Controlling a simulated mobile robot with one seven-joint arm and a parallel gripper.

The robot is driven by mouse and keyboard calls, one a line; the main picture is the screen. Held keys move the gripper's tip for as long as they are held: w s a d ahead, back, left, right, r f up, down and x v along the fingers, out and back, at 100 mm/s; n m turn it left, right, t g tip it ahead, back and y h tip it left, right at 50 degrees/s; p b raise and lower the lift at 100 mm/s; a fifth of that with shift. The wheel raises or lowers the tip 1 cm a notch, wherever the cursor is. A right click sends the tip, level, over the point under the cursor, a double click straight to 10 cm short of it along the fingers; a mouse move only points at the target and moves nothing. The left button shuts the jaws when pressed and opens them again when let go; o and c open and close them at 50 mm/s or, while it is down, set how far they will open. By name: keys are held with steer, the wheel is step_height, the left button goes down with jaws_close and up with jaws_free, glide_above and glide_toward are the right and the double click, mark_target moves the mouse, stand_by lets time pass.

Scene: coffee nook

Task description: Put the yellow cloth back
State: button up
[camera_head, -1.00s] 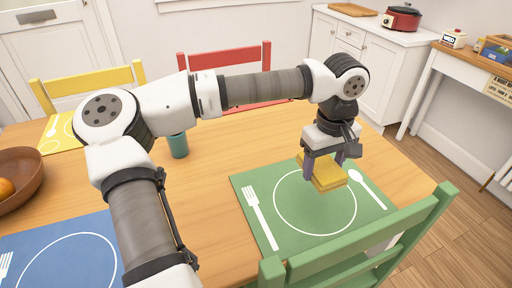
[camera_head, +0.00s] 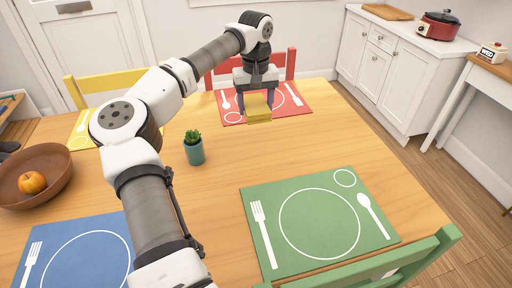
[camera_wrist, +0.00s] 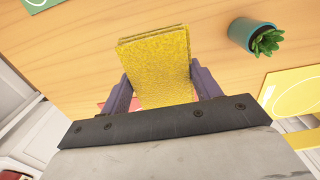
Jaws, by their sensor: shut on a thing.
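My gripper (camera_head: 257,106) is shut on the yellow cloth (camera_head: 258,108), a folded, textured block. In the head view it is at the far side of the table, in front of the red placemat (camera_head: 293,98). In the wrist view the cloth (camera_wrist: 158,55) sits between the two purple-grey fingers. The cloth covers part of the red placemat. I cannot tell how high it is above the table.
A potted succulent (camera_head: 194,150) stands mid-table. A bowl (camera_head: 33,176) with an orange fruit is at the left. The green placemat (camera_head: 262,200) and blue placemat (camera_head: 108,222) lie nearer, the yellow placemat (camera_head: 78,142) at the far left. A red chair (camera_head: 290,65) stands behind the red placemat.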

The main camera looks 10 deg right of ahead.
mark_target(256, 155)
step_height(256, 155, down, 16)
steer(key=shift+f+p, duration=0.25)
steer(key=shift+p, duration=0.95)
steer(key=shift+f, duration=0.15)
steer(key=o, duration=1)
step_height(256, 155, up, 12)
steer(key=shift+r+b, duration=0.15)
steer(key=shift+b, duration=1.1)
